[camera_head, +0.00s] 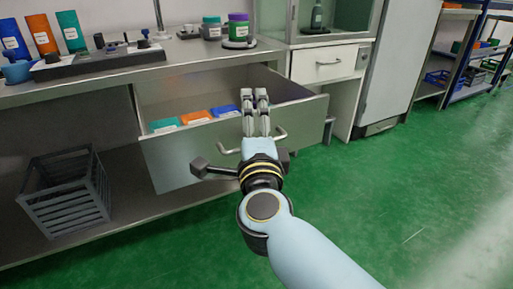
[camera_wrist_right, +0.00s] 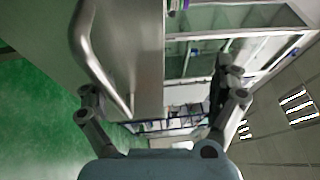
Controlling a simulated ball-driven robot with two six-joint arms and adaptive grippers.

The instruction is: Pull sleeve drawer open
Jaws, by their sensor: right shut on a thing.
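The sleeve drawer (camera_head: 185,160) is pulled out from under the steel bench, with its grey front panel toward me. Teal, orange and blue sleeve packs (camera_head: 196,117) lie inside. The bar handle (camera_head: 280,135) crosses the panel and also shows in the right wrist view (camera_wrist_right: 90,45). My own wrist hides the handle's middle and the exact contact. My left gripper is out of view.
The bench top (camera_head: 120,75) carries coloured bottles and a black fixture (camera_head: 100,58). A grey crate (camera_head: 65,195) stands on the shelf below, left of the drawer. A white cabinet drawer (camera_head: 325,66) is to the right. Green floor (camera_head: 400,190) is free at the right.

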